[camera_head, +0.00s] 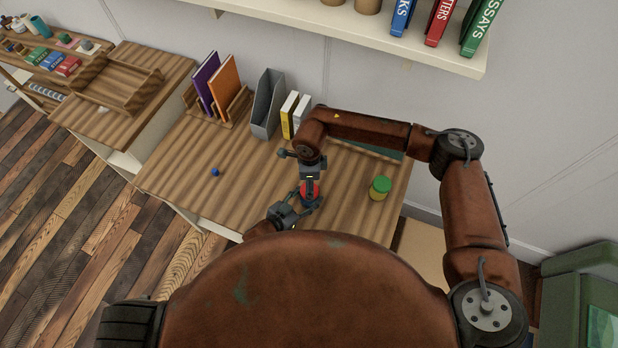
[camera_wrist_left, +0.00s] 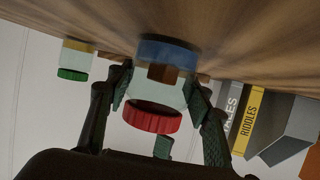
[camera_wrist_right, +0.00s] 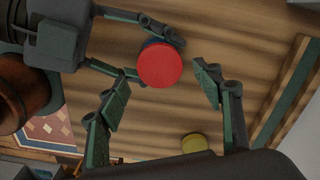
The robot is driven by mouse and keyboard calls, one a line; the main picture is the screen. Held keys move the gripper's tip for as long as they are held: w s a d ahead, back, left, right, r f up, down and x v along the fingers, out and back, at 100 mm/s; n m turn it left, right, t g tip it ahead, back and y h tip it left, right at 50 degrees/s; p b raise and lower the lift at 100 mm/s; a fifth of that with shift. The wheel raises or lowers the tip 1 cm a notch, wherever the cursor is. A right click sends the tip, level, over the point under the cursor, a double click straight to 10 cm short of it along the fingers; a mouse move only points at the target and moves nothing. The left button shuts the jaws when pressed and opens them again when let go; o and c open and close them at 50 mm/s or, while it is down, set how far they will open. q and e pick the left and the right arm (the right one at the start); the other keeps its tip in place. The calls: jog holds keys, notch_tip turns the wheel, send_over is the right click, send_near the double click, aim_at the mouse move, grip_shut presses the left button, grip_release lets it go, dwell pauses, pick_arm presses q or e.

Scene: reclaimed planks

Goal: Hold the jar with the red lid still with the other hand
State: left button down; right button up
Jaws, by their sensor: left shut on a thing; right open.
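The jar with the red lid (camera_head: 310,187) stands on the wooden desk, partly covered by my arms in the head view. In the left wrist view its red lid (camera_wrist_left: 152,118), clear body and blue lower part show, with something brown inside. My left gripper (camera_head: 308,203) is shut on the jar, a finger on each side of its body. My right gripper (camera_head: 310,182) is open above the jar. In the right wrist view the red lid (camera_wrist_right: 160,66) lies beyond the right gripper's spread fingers (camera_wrist_right: 162,92), apart from them.
A jar with a green lid (camera_head: 380,188) stands to the right on the desk. A small blue object (camera_head: 215,172) lies to the left. Behind are a grey file holder (camera_head: 267,103), upright books (camera_head: 290,115) and a book rack (camera_head: 232,108). The desk's left front is clear.

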jog(key=shift+f, duration=2.05)
jog(key=c, duration=1.2)
jog(key=o, duration=1.4)
jog(key=shift+c, duration=0.2)
notch_tip(320, 180, up, 12)
